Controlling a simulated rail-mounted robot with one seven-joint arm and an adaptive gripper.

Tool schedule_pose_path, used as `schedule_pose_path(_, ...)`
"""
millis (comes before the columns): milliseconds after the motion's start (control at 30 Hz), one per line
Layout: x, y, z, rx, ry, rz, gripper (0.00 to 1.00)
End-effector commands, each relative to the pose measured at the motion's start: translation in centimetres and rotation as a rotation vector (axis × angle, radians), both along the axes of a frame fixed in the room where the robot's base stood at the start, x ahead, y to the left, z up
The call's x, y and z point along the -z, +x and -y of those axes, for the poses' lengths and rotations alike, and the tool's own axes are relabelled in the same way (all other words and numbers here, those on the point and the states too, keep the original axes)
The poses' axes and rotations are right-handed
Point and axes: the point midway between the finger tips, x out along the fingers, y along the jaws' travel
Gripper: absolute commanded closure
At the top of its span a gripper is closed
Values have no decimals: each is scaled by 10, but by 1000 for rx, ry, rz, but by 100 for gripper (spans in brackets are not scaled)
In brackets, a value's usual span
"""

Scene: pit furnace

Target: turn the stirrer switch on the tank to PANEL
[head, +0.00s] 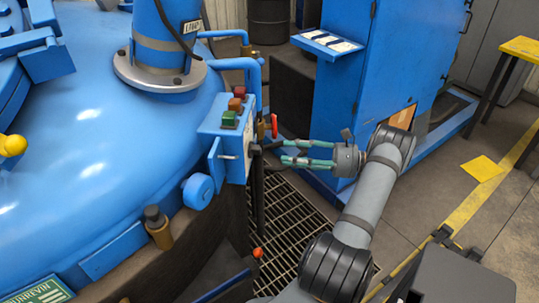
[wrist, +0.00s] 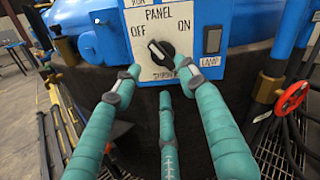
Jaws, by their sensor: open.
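The stirrer switch (wrist: 161,50) is a black knob on a white plate (wrist: 187,16) in the wrist view. The plate reads PANEL at the top, OFF at upper left and ON at upper right; the lettering below the knob is partly covered. The knob's white mark points up and left, towards OFF. The plate is on the side of the blue switch box (head: 220,131) on the tank (head: 95,120). My gripper (wrist: 160,80) is open and empty, its teal fingers spread below and to either side of the knob. In the head view my gripper (head: 283,152) is right of the box.
The box's top has red, orange and green buttons (head: 230,118). A LAMP switch (wrist: 212,41) is right of the knob. A red handwheel (wrist: 292,98) and blue pipes stand at the right of the wrist view. A blue cabinet (head: 345,85) stands behind my gripper, above floor grating (head: 290,220).

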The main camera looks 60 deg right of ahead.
Motion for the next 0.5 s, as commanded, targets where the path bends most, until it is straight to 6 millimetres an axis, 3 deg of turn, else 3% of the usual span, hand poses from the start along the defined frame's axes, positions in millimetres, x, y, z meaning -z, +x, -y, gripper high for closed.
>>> schedule_pose_path(300,-4,53,-28,-4,0,-1,58)
schedule_pose_path(500,-2,73,-37,-2,-3,-1,58)
